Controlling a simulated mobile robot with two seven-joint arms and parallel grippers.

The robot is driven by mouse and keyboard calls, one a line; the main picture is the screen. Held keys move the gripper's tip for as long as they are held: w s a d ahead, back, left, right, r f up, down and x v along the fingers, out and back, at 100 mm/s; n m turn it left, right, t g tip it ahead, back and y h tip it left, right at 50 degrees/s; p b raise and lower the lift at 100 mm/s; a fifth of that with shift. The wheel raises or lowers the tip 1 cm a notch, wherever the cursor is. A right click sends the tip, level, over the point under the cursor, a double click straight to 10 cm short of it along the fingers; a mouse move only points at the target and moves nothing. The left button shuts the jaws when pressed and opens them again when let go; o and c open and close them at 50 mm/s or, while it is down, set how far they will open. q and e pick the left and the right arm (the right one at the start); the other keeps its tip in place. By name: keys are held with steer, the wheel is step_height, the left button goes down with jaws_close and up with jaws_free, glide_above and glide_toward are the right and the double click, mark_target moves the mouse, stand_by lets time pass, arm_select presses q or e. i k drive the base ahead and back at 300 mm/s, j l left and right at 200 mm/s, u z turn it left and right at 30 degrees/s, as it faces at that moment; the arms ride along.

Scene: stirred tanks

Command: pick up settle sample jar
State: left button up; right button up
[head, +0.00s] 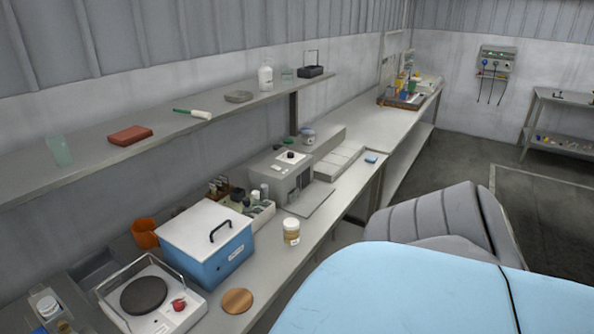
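A small jar (291,231) with a white lid, a pale label and yellowish-brown contents stands upright on the workbench, near its front edge. It is to the right of the blue box with the white lid. I take it to be the settle sample jar, but its label is too small to read. Neither of my grippers is in view.
The blue box (206,243), a hotplate (151,296) and a round wooden disc (237,301) are left of the jar. A grey instrument (283,173) stands behind it. A shelf (168,138) runs above the bench. Some bare bench (322,221) lies right of the jar.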

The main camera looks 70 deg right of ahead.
mark_target(291, 239)
steer(key=z, duration=2.1)
steer(key=i+l, duration=0.45)
